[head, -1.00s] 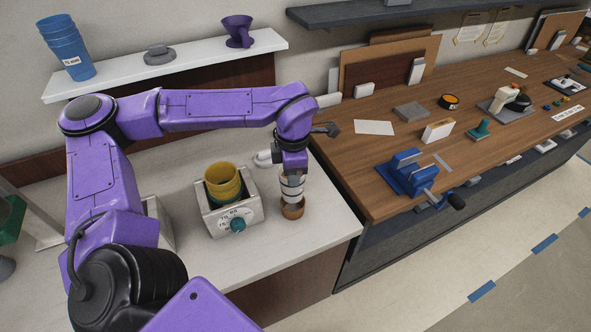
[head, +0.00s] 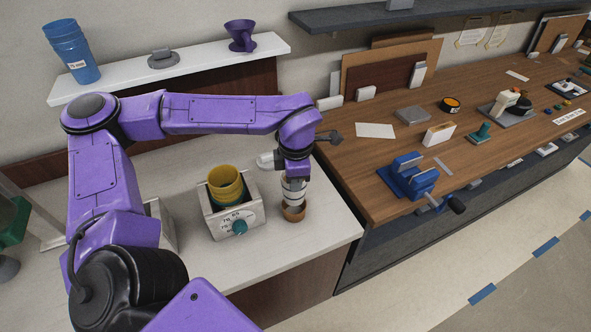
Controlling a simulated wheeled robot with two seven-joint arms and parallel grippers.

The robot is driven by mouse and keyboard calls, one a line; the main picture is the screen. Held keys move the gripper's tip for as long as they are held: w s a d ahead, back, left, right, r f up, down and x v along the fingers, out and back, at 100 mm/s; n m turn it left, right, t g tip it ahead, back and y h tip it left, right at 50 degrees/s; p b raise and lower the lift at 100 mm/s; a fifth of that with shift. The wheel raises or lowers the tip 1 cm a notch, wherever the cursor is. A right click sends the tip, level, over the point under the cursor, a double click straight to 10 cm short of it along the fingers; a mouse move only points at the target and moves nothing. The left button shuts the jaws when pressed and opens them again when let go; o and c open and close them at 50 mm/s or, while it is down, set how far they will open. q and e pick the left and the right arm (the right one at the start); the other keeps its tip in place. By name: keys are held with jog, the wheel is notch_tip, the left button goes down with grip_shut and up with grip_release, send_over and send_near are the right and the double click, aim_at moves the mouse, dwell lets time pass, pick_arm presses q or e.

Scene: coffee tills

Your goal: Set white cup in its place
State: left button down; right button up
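My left gripper (head: 293,192) points straight down over the white counter, right of the dial box. A pale, grey-banded piece under the purple wrist reaches down to a small brown round piece (head: 293,213); I cannot tell whether the pale piece is the white cup or my fingers. The fingertips do not show clearly, so open or shut is unclear. A small rounded white object (head: 266,161) lies behind and left of the wrist, partly hidden. My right gripper is out of view.
A grey box with a teal dial (head: 239,227) holds stacked yellow cups (head: 226,183). Blue stacked cups (head: 72,52) and a purple dripper (head: 241,35) stand on the white shelf (head: 190,61). A wooden workbench (head: 380,165) with a blue vise (head: 408,177) adjoins at right.

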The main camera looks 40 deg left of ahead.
aim_at(295, 199)
pick_arm(q)
jog(key=shift+f+b, duration=2.1)
jog(key=shift+f, duration=1.65)
jog(key=c, duration=1)
grip_release()
jog(key=shift+o, duration=0.2)
notch_tip(295, 199, up, 8)
jog(key=p, duration=0.8)
jog(key=shift+r, duration=0.15)
jog(key=shift+s, duration=0.1)
